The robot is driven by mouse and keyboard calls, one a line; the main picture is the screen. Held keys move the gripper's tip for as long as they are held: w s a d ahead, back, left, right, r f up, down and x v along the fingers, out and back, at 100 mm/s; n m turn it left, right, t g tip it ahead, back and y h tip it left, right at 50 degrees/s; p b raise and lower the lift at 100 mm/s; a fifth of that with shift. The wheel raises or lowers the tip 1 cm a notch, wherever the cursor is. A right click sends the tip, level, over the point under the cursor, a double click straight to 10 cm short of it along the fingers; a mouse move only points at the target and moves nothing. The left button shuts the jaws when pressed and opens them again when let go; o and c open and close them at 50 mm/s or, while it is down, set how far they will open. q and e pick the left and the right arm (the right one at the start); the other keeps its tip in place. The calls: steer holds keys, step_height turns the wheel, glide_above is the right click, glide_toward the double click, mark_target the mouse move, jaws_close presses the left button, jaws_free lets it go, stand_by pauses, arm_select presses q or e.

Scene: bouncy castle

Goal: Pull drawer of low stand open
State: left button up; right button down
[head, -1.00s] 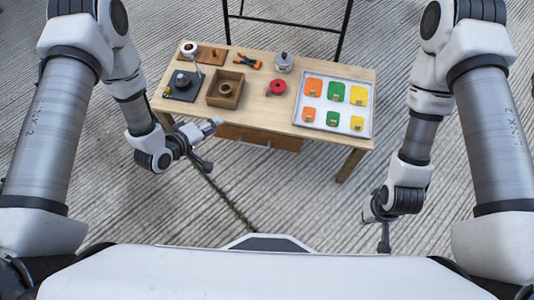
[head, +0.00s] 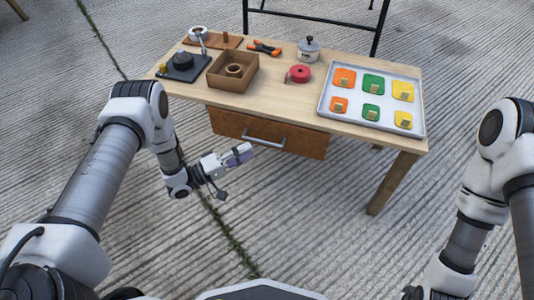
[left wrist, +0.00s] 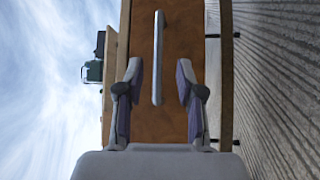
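The low stand (head: 290,105) is a light wooden table with one brown drawer (head: 300,140) under its top. The drawer looks shut. A straight silver bar handle (head: 264,140) is on its front. My left gripper (head: 240,155) is in front of the drawer, just below and left of the handle in the head view. In the left wrist view the left gripper (left wrist: 160,70) is open and empty. The handle (left wrist: 158,40) runs upright in that picture between its two fingers, still apart from them. My right gripper is beyond the lower edge of the head view.
On the tabletop are a brown box (head: 232,72), a red tape roll (head: 300,73), a silver pot (head: 308,49), orange clamps (head: 264,48) and a white tray (head: 333,111) of coloured pieces. A table leg (head: 392,183) stands to the right. The concrete floor before the stand is clear.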

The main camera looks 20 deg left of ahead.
mark_target(265, 143)
arm_select(q)
steer(key=b+x, duration=0.2)
steer(key=x, duration=0.4)
steer(key=shift+d+f, duration=0.1)
steer(key=shift+w+d+r, duration=0.2)
steer(key=shift+w+d, duration=0.05)
steer(key=shift+w, duration=0.1)
jaws_close()
